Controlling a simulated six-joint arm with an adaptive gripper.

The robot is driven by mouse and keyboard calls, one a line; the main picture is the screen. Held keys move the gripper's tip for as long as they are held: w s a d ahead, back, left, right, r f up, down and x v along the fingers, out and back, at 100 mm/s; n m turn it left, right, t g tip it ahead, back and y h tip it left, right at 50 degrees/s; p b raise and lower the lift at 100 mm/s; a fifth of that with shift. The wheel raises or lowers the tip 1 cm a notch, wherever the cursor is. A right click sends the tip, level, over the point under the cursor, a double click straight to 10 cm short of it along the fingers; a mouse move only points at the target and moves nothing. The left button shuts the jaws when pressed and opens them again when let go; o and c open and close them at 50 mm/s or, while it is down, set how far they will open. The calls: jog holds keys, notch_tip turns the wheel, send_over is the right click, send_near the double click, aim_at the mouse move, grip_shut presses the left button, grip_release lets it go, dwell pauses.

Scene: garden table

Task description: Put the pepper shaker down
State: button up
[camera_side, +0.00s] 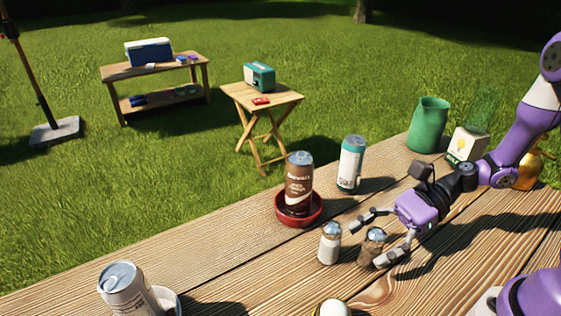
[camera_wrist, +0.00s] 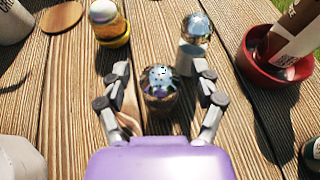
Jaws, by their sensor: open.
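The pepper shaker (camera_side: 371,247), dark-filled with a shiny metal top, stands upright on the wooden table. In the wrist view the pepper shaker (camera_wrist: 160,90) sits between my fingers, with a gap visible on each side. My gripper (camera_side: 374,244) is open and low over the table, its fingers on either side of the shaker; it also shows in the wrist view (camera_wrist: 162,74). The salt shaker (camera_side: 329,245), pale with a metal top, stands just beside it; in the wrist view the salt shaker (camera_wrist: 192,52) is close to my right finger. The pepper shaker's base is partly hidden.
A brown can (camera_side: 299,180) leans in a red bowl (camera_side: 285,215) behind the shakers. A teal and white can (camera_side: 351,165) stands further back. A yellow-banded jar (camera_wrist: 112,34) and a wooden disc (camera_wrist: 62,16) lie ahead. A silver can (camera_side: 125,290) is at lower left.

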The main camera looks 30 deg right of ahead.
jog(key=shift+c, duration=0.4)
grip_shut()
